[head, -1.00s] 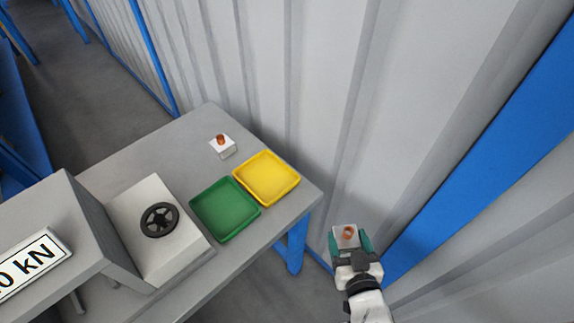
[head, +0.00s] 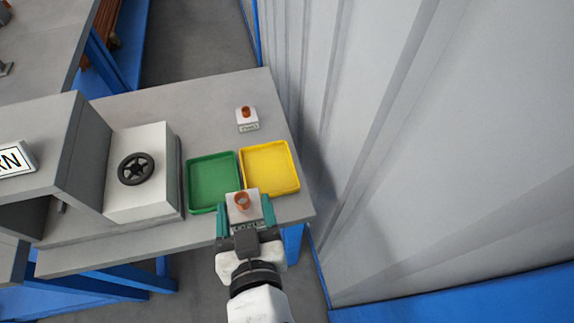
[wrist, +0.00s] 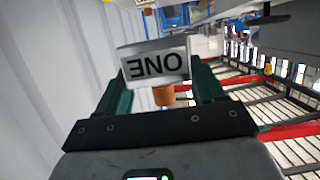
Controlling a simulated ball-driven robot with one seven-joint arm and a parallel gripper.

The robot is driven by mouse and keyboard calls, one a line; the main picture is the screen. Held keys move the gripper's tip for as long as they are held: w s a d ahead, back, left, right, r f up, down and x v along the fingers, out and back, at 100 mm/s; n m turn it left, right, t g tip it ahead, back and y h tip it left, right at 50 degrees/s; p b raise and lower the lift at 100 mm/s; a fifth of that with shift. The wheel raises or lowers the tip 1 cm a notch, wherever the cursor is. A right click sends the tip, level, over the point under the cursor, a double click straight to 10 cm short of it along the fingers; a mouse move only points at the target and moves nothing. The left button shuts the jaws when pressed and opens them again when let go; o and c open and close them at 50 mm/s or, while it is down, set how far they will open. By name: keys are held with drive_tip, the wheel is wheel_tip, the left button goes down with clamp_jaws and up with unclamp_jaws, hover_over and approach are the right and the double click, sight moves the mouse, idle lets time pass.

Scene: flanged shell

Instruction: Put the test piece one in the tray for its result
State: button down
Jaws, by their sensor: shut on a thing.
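Test piece one is a pale block with a copper-coloured cylinder (head: 241,201); its plate reading ONE, upside down, shows in the wrist view (wrist: 157,65). My gripper (head: 245,210) is shut on the block, with a teal finger on each side. In the head view it overlaps the table's front edge and the near edges of both trays; its height above them is hard to tell. The green tray (head: 212,178) is on the left and the yellow tray (head: 270,166) on the right, side by side. Both look empty where visible.
A second pale block with a copper-coloured top (head: 247,118) stands behind the yellow tray. A grey machine with a black handwheel (head: 136,168) stands left of the green tray; its sign (head: 14,159) is cut off. A corrugated wall (head: 400,150) rises on the right.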

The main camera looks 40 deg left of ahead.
drive_tip(key=w+a+f, duration=0.1)
drive_tip(key=w+f, duration=0.2)
drive_tip(key=w, duration=0.1)
drive_tip(key=w+a+f, duration=0.2)
drive_tip(key=w+f, duration=0.1)
drive_tip(key=w, duration=0.1)
drive_tip(key=w+a+f, duration=0.2)
drive_tip(key=w+f, duration=0.1)
drive_tip(key=w, duration=0.1)
drive_tip(key=shift+w, duration=0.35)
drive_tip(key=shift+w+f, duration=0.1)
drive_tip(key=shift+f, duration=1.55)
drive_tip(key=shift+f, duration=0.15)
drive_tip(key=shift+c, duration=0.6)
unclamp_jaws()
drive_tip(key=shift+f, duration=0.15)
drive_tip(key=shift+r, duration=0.25)
drive_tip(key=v, duration=1.2)
